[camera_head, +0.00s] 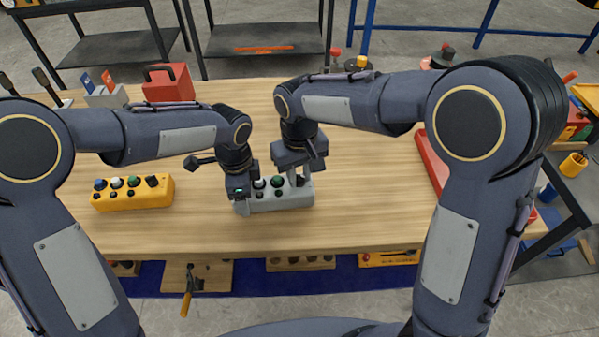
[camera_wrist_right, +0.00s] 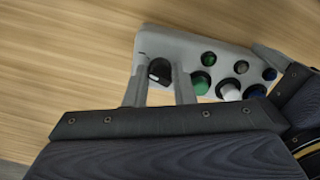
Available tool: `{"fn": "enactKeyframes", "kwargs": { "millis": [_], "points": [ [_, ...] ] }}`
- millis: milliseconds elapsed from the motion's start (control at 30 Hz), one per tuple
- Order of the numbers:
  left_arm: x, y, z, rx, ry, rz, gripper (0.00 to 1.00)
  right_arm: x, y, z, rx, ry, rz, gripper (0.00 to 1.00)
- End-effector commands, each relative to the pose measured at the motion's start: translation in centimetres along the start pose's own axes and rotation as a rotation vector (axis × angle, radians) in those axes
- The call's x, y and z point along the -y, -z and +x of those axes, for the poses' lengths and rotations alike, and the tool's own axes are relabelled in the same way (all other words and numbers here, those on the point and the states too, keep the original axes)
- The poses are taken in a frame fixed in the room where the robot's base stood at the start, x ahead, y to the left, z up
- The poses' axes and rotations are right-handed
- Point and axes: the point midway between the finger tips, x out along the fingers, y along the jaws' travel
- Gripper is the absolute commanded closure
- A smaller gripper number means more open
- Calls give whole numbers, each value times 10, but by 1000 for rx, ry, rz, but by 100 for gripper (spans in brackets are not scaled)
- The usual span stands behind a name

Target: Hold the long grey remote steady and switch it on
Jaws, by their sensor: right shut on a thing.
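The long grey remote (camera_head: 282,201) lies on the wooden table. It carries green, white and blue buttons and a black rotary knob at its right end. My right gripper (camera_head: 300,180) is over that end, shut on the black knob (camera_wrist_right: 159,70), with one finger on each side of it. My left gripper (camera_head: 243,204) is at the remote's left end, with a grey finger against the near side. It seems closed across the remote's width; its far finger is hidden. The left gripper also shows at the right edge of the right wrist view (camera_wrist_right: 290,85).
A yellow button box (camera_head: 133,195) lies on the table to the left. A red box (camera_head: 168,83) and a grey box (camera_head: 106,97) stand at the back left. A red bar (camera_head: 432,163) lies at the right. Bare tabletop surrounds the remote.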

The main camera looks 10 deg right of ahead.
Motion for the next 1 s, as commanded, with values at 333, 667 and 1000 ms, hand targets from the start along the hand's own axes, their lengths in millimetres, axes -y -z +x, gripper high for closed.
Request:
{"fn": "enactKeyframes", "kwargs": {
  "millis": [333, 667, 1000],
  "points": [
    [0, 0, 0, 0, 0, 0, 70, 1, 0, -1, -1, 1, 159, 100],
    [0, 0, 0, 0, 0, -1, 70, 0, 0, -1, -1, 2, 195, 100],
    [0, 0, 0, 0, 0, -1, 70, 0, 0, -1, -1, 2, 195, 68]
  ]
}}
